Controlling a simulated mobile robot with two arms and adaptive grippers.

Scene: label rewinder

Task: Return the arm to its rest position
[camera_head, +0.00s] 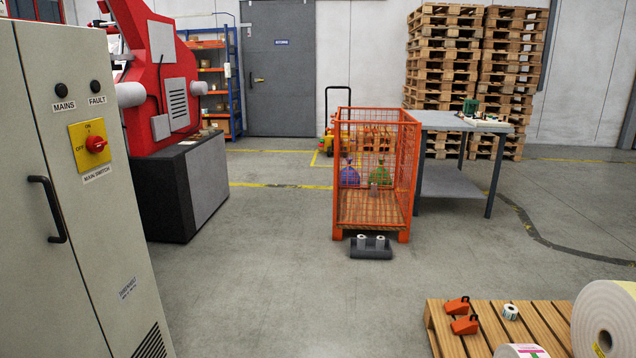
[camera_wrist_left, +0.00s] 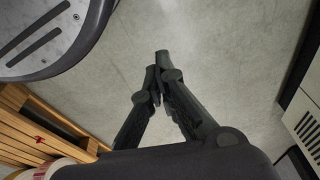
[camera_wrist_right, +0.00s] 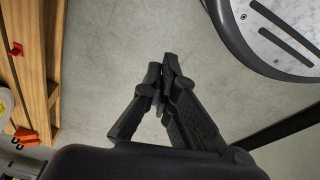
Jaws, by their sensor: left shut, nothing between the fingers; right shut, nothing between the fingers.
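My left gripper (camera_wrist_left: 158,72) shows in the left wrist view, shut with its fingertips together and nothing between them, over bare grey floor. My right gripper (camera_wrist_right: 162,75) shows in the right wrist view, also shut and empty, over bare floor. Neither gripper nor arm shows in the head view. My round base shows at the upper left of the left wrist view and at the upper right of the right wrist view, apart from the fingers.
A grey cabinet (camera_head: 35,215) with a red main switch (camera_head: 96,144) stands close at left. A wooden pallet (camera_head: 440,330) with orange wedges (camera_head: 457,306) and rolls lies at front right. An orange mesh cage (camera_head: 404,180), table (camera_head: 440,122) and stacked pallets stand behind. The middle floor is clear.

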